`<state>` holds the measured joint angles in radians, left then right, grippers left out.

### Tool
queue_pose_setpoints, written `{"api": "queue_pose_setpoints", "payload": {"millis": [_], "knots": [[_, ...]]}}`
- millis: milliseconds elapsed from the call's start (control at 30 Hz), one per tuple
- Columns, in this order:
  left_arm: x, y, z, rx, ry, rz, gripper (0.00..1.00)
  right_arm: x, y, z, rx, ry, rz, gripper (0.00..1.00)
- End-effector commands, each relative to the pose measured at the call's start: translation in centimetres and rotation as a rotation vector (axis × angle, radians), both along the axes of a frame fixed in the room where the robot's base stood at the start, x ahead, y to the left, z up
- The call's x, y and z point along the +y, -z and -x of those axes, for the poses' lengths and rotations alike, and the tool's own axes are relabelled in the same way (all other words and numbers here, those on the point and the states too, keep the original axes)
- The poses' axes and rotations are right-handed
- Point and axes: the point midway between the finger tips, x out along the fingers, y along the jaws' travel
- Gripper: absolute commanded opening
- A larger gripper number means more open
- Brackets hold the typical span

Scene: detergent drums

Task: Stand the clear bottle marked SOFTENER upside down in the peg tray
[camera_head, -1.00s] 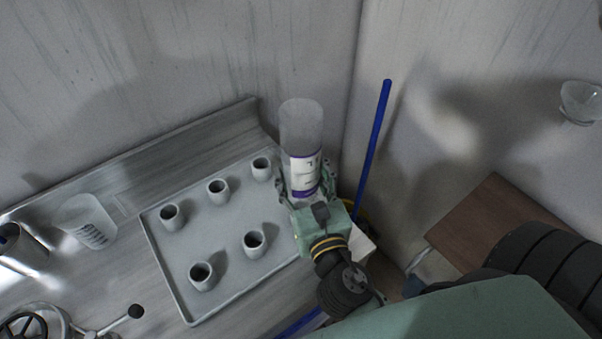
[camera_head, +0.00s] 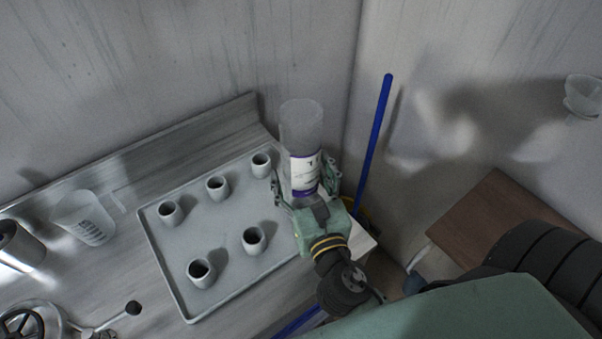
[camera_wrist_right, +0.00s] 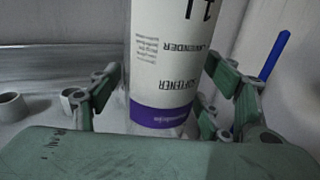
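The clear bottle marked SOFTENER (camera_head: 301,128) stands upright in line but inverted at the right end of the grey peg tray (camera_head: 178,294). Its label reads upside down in the right wrist view (camera_wrist_right: 170,60), with a purple band at the lower end. Any peg under it is hidden. My right gripper (camera_head: 305,178) is open around the bottle's lower part, with gaps between the fingers and the bottle; its fingers also flank it in the right wrist view (camera_wrist_right: 158,100). My left gripper is out of view.
Several bare pegs, including one just left of the bottle (camera_head: 261,165), stand in the tray. A clear measuring cup (camera_head: 84,217) and a metal can (camera_head: 20,246) are at the left. A blue pole (camera_head: 375,140) rises right of the bottle. Walls close off the back.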

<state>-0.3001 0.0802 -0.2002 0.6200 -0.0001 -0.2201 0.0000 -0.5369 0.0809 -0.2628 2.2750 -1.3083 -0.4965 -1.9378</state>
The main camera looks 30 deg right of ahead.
Motion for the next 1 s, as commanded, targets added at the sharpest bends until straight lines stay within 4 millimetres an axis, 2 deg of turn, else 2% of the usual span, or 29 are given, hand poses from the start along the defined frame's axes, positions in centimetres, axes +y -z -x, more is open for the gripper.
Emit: {"api": "queue_pose_setpoints", "payload": {"millis": [333,467,1000], "knots": [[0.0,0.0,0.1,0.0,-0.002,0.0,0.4,0.0,0.0,0.1,0.0,0.0,0.0,0.77],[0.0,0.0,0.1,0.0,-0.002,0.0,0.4,0.2,0.1,0.8,0.002,0.0,0.0,0.77],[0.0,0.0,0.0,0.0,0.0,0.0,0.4,2.1,0.0,9.4,0.004,-0.003,0.001,0.77]]}}
